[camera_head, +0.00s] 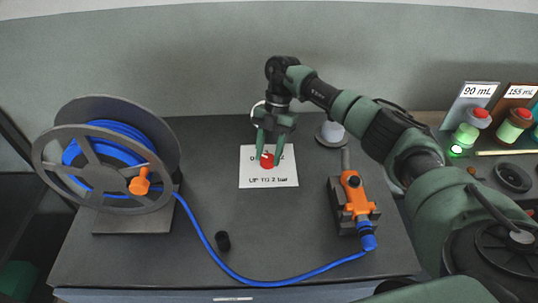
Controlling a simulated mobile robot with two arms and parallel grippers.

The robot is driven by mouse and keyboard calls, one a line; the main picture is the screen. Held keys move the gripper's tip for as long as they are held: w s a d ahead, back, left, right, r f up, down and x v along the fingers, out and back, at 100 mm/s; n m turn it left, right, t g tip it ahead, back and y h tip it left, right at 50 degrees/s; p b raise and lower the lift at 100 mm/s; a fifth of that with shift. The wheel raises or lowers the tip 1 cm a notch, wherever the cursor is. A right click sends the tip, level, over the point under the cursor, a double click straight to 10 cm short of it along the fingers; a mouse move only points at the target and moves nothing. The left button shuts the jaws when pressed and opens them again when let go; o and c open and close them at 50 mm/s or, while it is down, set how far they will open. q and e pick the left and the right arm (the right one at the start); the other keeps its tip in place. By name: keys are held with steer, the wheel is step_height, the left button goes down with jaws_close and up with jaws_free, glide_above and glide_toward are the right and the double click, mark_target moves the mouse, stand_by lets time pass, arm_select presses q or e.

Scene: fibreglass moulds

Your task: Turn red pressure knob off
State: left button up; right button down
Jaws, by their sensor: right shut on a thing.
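The red pressure knob (267,160) shows low between the fingers of my right gripper (268,155). It lies in front of a white card (271,180) that reads "UP TO 2 bar". The card's upper line is partly covered by the gripper. My right gripper points down from above and is shut on the red knob, one finger on each side. The knob's mark and exact angle are too small to tell. My left gripper is not in view.
A reel of blue hose (108,152) stands at the left; its hose runs along the front to an orange tool (354,196). A small black cylinder (223,241) stands near the front. Bottles with red caps (467,131) stand at the right. The table's front middle is mostly clear.

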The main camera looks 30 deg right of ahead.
steer(key=shift+n, duration=0.6)
steer(key=c, duration=0.9)
jaws_free()
steer(key=b+v, duration=0.1)
steer(key=v, duration=0.7)
steer(key=shift+a+b, duration=0.1)
steer(key=shift+b, duration=0.3)
